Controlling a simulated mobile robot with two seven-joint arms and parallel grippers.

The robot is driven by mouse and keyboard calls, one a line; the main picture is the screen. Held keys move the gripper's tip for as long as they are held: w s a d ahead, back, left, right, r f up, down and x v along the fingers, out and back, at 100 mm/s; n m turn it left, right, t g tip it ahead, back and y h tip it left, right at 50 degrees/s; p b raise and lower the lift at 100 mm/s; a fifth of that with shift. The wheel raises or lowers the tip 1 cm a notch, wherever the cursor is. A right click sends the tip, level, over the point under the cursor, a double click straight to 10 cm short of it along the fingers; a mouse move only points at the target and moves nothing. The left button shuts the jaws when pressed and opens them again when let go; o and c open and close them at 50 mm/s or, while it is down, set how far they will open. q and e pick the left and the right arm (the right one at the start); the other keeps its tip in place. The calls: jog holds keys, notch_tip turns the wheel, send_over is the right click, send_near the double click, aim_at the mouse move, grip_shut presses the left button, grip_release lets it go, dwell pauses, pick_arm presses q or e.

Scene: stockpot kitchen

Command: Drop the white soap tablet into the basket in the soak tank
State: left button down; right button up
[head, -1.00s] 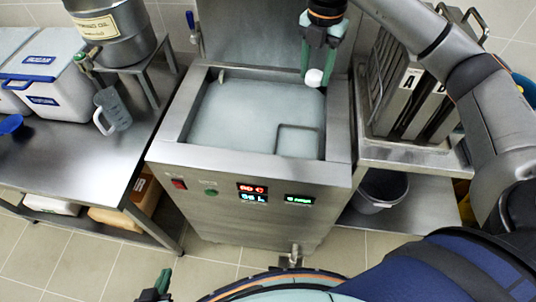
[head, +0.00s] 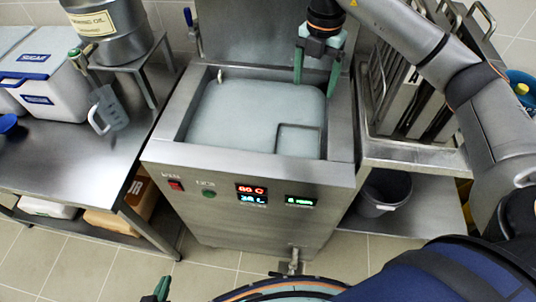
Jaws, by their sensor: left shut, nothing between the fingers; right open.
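The soak tank (head: 171,149) is an open steel basin full of pale, cloudy liquid (head: 240,115). A thin square metal outline (head: 298,125) shows at its front right; it may be part of the basket, whose body I cannot make out. My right gripper (head: 316,86) hangs over the back right of the tank, pointing down, its green fingers apart with nothing between them. The white soap tablet is not visible now. My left gripper (head: 158,288) is at the bottom left edge, low in front of the tank, shut and empty, only partly in view.
Left of the tank is a steel table with a measuring jug (head: 108,110), a sugar bin (head: 45,80) and a steel drum (head: 108,35). Right of it stands a rack of metal panels (head: 400,95) above a grey bucket (head: 380,192). Tiled floor lies in front.

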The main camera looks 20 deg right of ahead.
notch_tip(320, 180, up, 13)
jog(key=p, duration=0.2)
jog(key=shift+f, duration=0.2)
dwell(0.7)
